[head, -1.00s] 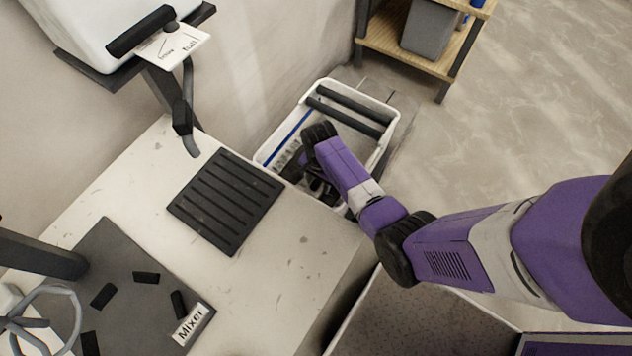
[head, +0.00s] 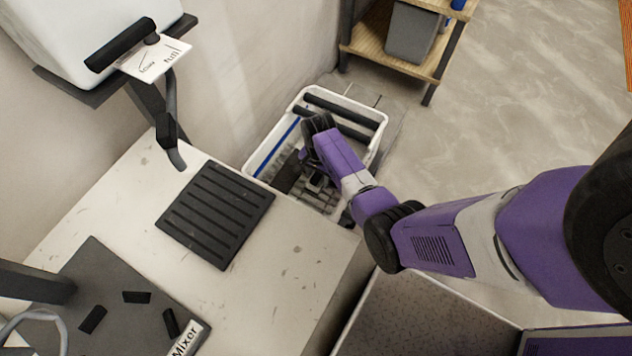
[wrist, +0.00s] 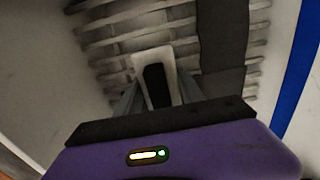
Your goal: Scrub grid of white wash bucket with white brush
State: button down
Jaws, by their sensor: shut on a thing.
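The white wash bucket (head: 374,148) stands on the floor beyond the table's far edge. Its pale slatted grid (head: 326,196) shows low inside, and the slats (wrist: 108,38) fill the top of the wrist view. My gripper (head: 316,184) points down into the bucket. In the wrist view my gripper (wrist: 157,88) is shut on the white brush (wrist: 143,62), a pale piece with a dark middle. The brush lies over the grid in that view; whether its bristles touch the slats is hidden. My arm covers part of the bucket in the head view.
Dark rollers (head: 342,116) span the bucket's far end. A dark grey strip (wrist: 222,35) lies across the grid to the right, near a blue strip (wrist: 302,70). The table holds a black ribbed mat (head: 216,212). A wooden shelf (head: 385,52) stands behind; open floor lies right.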

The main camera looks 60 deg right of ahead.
jog(key=shift+d, duration=0.7)
jog(key=shift+a+r+p, duration=0.1)
jog(key=shift+a+p, duration=0.2)
jog(key=shift+a, duration=0.4)
jog(key=shift+s+a+f+p, duration=0.1)
jog(key=shift+a+p, duration=0.7)
jog(key=shift+a, duration=0.95)
jog(key=shift+s+a+f+p, duration=0.1)
jog(key=shift+a+p, duration=0.65)
jog(key=shift+a, duration=1)
jog(key=shift+d+f+b, duration=0.1)
jog(key=shift+d+b, duration=0.6)
jog(key=shift+d, duration=1.75)
jog(key=shift+w+d+b, duration=0.15)
jog(key=shift+d+b, duration=0.3)
jog(key=shift+d, duration=1.3)
jog(key=shift+w+a+b, duration=0.15)
jog(key=shift+w+b, duration=0.8)
jog(key=shift+w, duration=0.8)
jog(key=shift+w, duration=0.15)
